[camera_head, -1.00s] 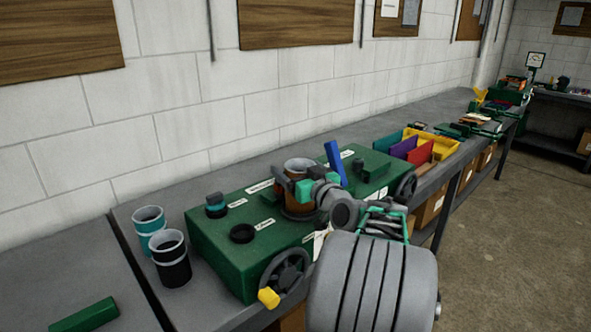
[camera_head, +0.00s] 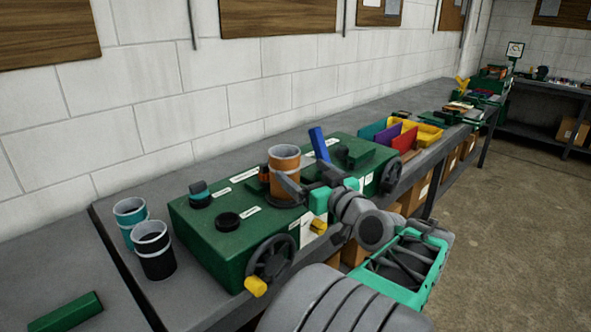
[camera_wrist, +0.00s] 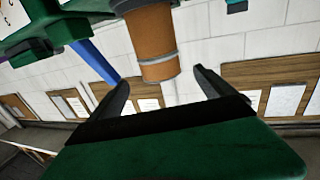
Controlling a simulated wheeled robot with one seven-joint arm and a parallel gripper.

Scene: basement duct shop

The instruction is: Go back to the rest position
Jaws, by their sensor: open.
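My gripper (camera_head: 302,188) is open, with its two fingers spread near the front edge of the green machine box (camera_head: 205,242). An orange-brown cup (camera_head: 284,172) with grey bands stands upright on the box, just behind the fingers. In the wrist view my gripper (camera_wrist: 162,88) shows both fingers apart with nothing between the tips. The orange-brown cup (camera_wrist: 150,38) lies beyond them, and I see a gap between it and the fingers there. In the head view the fingers overlap the cup's lower right side.
A teal cup (camera_head: 130,214) and a black cup (camera_head: 155,252) stand left of the box. A blue lever (camera_head: 319,145) rises from the box, and a handwheel (camera_head: 272,262) is on its front. The floor (camera_head: 500,220) at right is open.

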